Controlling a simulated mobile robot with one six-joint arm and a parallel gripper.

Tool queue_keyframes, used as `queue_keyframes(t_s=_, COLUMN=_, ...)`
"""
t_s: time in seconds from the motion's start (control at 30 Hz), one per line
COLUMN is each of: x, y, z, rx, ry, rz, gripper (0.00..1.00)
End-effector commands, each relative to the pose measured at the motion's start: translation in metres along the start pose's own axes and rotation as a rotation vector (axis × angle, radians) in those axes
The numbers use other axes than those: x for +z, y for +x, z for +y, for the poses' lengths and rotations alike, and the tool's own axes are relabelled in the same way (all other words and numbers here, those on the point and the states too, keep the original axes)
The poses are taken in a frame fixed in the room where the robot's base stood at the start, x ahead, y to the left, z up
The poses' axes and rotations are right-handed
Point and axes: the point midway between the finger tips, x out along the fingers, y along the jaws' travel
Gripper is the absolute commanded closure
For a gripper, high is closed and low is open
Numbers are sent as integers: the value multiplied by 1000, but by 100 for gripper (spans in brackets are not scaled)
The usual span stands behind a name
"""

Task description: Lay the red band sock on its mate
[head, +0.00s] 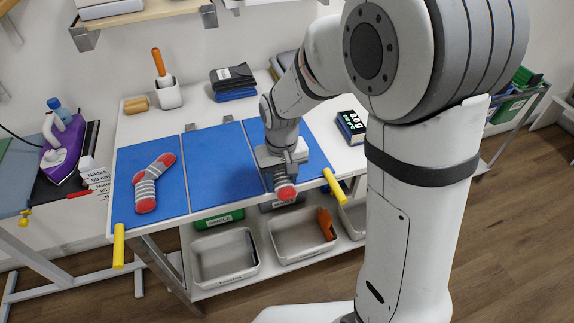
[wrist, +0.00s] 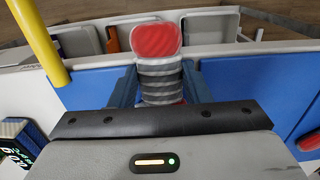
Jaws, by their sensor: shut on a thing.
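A grey-and-white striped sock with red ends (head: 153,182) lies bent on the left blue panel. Part of a red and grey item, which looks like this sock, shows at the right edge of the wrist view (wrist: 309,142). My gripper (head: 284,175) is over the right side of the blue mat, near the table's front edge. It is shut on a second striped sock (head: 286,192), whose red end points to the front. In the wrist view this held sock (wrist: 158,72) sits between the two fingers. Its rear part is hidden by the gripper body.
The blue folding mat (head: 216,150) covers the table front, with yellow posts (head: 119,246) at its front corners. A dark box (head: 350,127) stands right of my gripper. Folded cloths (head: 233,83) and an orange-handled tool (head: 158,62) stand behind. Grey bins (head: 224,257) sit below.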

Motion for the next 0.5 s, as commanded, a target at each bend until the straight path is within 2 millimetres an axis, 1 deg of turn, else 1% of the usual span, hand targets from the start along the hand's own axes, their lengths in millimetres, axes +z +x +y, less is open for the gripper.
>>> queue_keyframes(t_s=0.17, x=0, y=-1, z=0, rx=0, ry=0, rz=0, gripper=66)
queue_keyframes(t_s=0.27, x=0, y=-5, z=0, rx=0, ry=0, rz=1, gripper=66)
queue_keyframes(t_s=0.5, x=0, y=-28, z=0, rx=0, ry=0, rz=2, gripper=66)
